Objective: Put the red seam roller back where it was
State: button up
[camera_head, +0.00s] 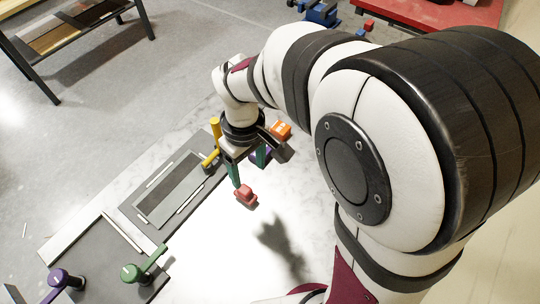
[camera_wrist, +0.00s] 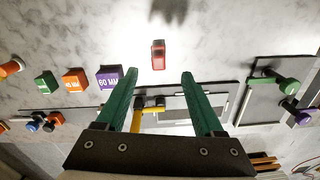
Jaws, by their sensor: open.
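A small red piece (camera_head: 245,195), the only red item near my gripper, lies on the pale worktop; I take it for the red seam roller. In the wrist view the red piece (camera_wrist: 158,55) shows beyond the gap between the green fingers, touching neither. My gripper (camera_head: 249,174) points down and is open and empty; its fingers also frame the wrist view (camera_wrist: 160,76). A dark panel with a grey inset (camera_head: 128,207) lies to the left of the red piece. Where the roller was before cannot be told.
An orange block (camera_head: 281,130) and a purple block (camera_wrist: 109,78) stand near my gripper, with a green block (camera_wrist: 46,83) farther along. The worktop around the red piece is clear.

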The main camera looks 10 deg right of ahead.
jog(key=s+d+r+m, duration=0.2)
jog(key=s+m, duration=0.4)
jog(key=s, duration=0.2)
jog(key=s+d+r+m+y, duration=0.1)
jog(key=s+d+r+m, duration=0.2)
jog(key=s+m, duration=0.3)
jog(key=s, duration=0.3)
jog(key=shift+d+r+m+y, duration=0.2)
jog(key=shift+d+m+y, duration=0.1)
jog(key=shift+m, duration=0.1)
